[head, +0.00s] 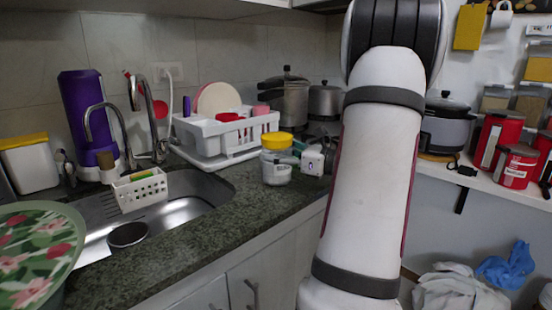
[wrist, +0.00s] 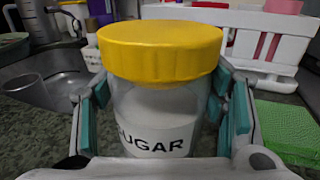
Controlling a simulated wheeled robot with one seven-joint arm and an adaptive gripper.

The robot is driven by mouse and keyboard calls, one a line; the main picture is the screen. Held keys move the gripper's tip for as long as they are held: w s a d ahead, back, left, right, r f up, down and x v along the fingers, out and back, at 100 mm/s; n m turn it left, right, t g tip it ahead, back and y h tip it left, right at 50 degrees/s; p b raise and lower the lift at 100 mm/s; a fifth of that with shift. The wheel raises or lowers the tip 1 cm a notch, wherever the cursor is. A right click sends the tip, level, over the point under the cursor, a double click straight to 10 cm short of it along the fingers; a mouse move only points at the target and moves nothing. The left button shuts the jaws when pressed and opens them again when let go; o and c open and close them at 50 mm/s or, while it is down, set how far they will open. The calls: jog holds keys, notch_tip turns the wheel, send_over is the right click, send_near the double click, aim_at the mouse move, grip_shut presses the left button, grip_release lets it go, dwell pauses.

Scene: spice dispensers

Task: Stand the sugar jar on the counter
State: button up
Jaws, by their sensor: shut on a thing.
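The sugar jar (head: 276,168) is a clear jar with a yellow lid and white contents. It is upright at the dark stone counter (head: 225,220), to the right of the sink. In the wrist view the jar (wrist: 160,110) fills the middle, its SUGAR label facing me. My gripper (head: 298,154) reaches it from the right and is shut on it. In the wrist view its teal-padded fingers (wrist: 163,100) press on both sides of the jar. The jar's base is hidden in the wrist view, and I cannot tell whether it touches the counter.
A white dish rack (head: 215,140) stands just behind the jar. The sink (head: 165,205) with a caddy (head: 139,190) lies to the left. Pots (head: 290,103) stand behind. A green cloth (wrist: 285,128) lies to the right in the wrist view. Counter in front of the jar is clear.

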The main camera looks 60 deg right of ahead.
jog(key=shift+f, duration=0.2)
jog(key=shift+f, duration=0.1)
jog(key=o, duration=1.8)
jog(key=shift+s, duration=0.35)
jog(key=s, duration=0.3)
jog(key=s+p, duration=0.1)
jog(key=s, duration=0.3)
jog(key=s+d+p, duration=0.1)
jog(key=s, duration=0.3)
jog(key=shift+s, duration=0.15)
